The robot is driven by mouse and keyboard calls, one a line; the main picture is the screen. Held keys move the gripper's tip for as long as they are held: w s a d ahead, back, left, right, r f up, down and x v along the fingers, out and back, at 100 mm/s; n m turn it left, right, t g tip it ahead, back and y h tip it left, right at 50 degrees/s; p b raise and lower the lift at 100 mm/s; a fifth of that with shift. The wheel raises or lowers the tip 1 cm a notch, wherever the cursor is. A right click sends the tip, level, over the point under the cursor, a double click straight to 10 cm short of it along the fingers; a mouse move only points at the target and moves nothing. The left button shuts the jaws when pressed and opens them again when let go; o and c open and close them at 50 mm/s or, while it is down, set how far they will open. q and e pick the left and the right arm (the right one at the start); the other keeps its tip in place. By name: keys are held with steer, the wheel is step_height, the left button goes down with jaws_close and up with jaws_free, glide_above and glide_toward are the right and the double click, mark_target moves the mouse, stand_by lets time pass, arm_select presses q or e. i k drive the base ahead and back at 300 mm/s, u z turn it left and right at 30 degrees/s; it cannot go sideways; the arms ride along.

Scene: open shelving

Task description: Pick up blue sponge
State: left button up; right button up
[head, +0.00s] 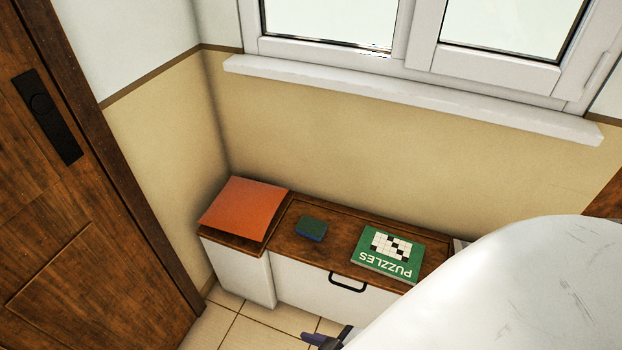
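The blue sponge (311,229) lies flat on the brown wooden top of a low white cabinet. Its top looks dark green and its front side blue. It sits between an orange-red sheet and a green puzzle book, apart from both. No gripper is near it. A dark part (325,340) shows at the bottom edge, beside a big white rounded shape; it may be part of my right gripper, mostly hidden. My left gripper is not in view.
The orange-red sheet (244,208) is on the cabinet's left end, the puzzle book (387,254) to the right. The cabinet front has a black handle (348,282). A wooden door (80,200) is at left, a window sill (400,95) above. The white shape (510,290) blocks the lower right.

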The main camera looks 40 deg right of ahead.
mark_target(308, 227)
steer(key=z, duration=0.95)
steer(key=i, duration=1.1)
steer(key=z, duration=1)
